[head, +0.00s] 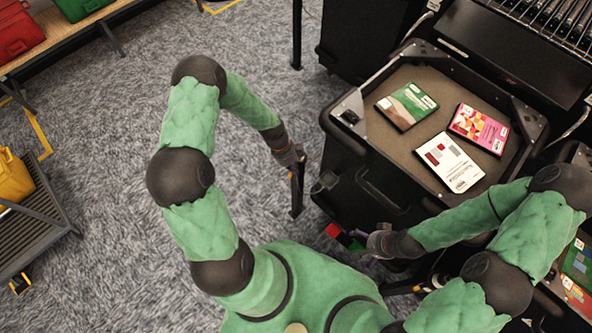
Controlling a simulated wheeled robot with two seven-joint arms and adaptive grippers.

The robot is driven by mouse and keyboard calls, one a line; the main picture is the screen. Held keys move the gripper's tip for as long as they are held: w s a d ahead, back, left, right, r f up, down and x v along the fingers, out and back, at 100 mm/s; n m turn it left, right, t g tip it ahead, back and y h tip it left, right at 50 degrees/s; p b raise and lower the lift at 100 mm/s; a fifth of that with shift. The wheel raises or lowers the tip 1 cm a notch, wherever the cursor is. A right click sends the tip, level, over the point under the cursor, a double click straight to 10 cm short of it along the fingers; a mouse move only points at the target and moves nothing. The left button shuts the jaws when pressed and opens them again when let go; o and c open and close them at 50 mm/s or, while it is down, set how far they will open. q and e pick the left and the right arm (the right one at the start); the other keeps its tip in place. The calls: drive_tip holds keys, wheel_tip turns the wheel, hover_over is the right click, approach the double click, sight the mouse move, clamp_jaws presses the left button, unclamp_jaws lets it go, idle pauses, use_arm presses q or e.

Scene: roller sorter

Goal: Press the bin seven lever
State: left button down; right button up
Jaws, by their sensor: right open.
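A black bin (365,150) with a tan inner floor stands right of centre. A small black knob-like part (350,117) sits on its near left corner plate, and a grey fitting (325,182) is low on its left side. I cannot tell which of these, if any, is the bin seven lever; no number is readable. My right gripper (368,243) is open below the bin's near side, close to a small red and green item (344,237); contact is unclear. My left gripper (292,158) hangs left of the bin, apart from it; its fingers are too small to judge.
Three flat cases lie in the bin: green (407,106), pink (479,128) and white (450,162). A roller conveyor (545,15) is at top right. A rack with a yellow container (14,177) is at left. Grey carpet lies open between.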

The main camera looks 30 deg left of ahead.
use_arm(q)
drive_tip(key=a+m+g+b, duration=0.1)
drive_tip(key=a+m, duration=0.1)
drive_tip(key=m, duration=0.1)
drive_tip(key=shift+f, duration=0.1)
drive_tip(key=shift+w+a+m+g+y+b, duration=0.2)
drive_tip(key=shift+w+a+m+g+b, duration=0.1)
drive_tip(key=shift+a+m, duration=0.6)
drive_tip(key=shift+w+a+m+g+y+b, duration=0.2)
drive_tip(key=shift+a+m+g+b, duration=0.1)
drive_tip(key=shift+a+m, duration=0.55)
use_arm(e)
drive_tip(key=shift+f, duration=1.2)
